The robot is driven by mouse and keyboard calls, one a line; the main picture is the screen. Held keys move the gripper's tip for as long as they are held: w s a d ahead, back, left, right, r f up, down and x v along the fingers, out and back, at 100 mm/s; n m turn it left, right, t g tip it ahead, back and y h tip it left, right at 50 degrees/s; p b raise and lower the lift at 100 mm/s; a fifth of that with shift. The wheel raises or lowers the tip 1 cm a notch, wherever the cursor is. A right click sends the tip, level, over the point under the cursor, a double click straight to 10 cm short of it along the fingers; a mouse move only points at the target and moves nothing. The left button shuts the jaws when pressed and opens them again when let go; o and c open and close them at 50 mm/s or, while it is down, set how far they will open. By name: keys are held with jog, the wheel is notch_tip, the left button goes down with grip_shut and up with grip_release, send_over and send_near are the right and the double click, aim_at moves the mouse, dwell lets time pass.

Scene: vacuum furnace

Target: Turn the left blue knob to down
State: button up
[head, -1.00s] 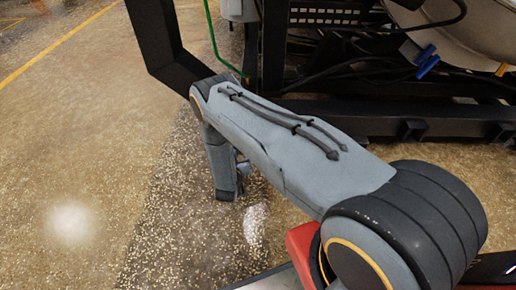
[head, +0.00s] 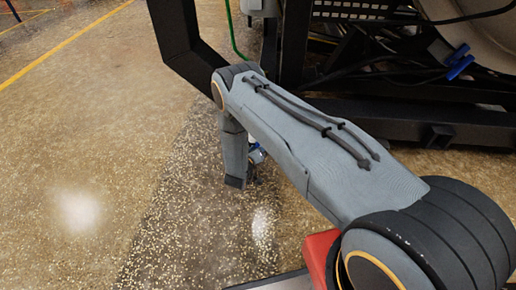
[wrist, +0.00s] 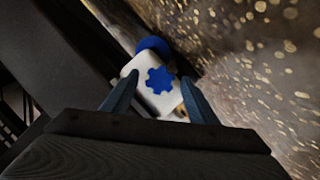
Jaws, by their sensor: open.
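In the wrist view, a blue gear-shaped knob (wrist: 160,80) sits on a white block. My gripper (wrist: 160,77) is open, with one finger on each side of the knob in the picture. I cannot tell whether the fingers touch it. A second blue rounded part (wrist: 153,45) shows just beyond the white block. In the head view, a small blue and white part (head: 257,153) peeks out beside my wrist. My forearm hides most of that spot, and my fingers cannot be made out there. I cannot tell which of the blue parts is the left knob.
A black frame (head: 180,45) stands behind and left of my arm. Blue handles (head: 460,62) show by a pale rounded vessel (head: 490,35) at the upper right. Dark cables (head: 350,70) cross the frame. Speckled floor (head: 90,150) at left is clear.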

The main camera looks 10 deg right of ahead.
jog(key=c, duration=1.1)
jog(key=shift+o, duration=0.2)
jog(key=shift+p, duration=0.3)
jog(key=shift+d+r+m+y+p, duration=0.1)
jog(key=shift+r+m+y+p, duration=0.1)
jog(key=shift+m+y+p, duration=0.6)
jog(key=shift+s+d+m+y+p, duration=0.1)
jog(key=shift+m+y+p, duration=0.3)
jog(key=shift+m+p, duration=0.65)
jog(key=m+y+p, duration=0.1)
jog(key=p, duration=0.1)
jog(key=shift+d+m+t+y+p, duration=0.1)
jog(key=shift+m+t+y+p, duration=0.2)
jog(key=shift+m, duration=0.05)
jog(key=shift+f+m+t+y+p, duration=0.1)
jog(key=shift+m+t+y+p, duration=0.2)
jog(key=shift+m+y+p, duration=0.5)
jog(key=shift+m, duration=0.3)
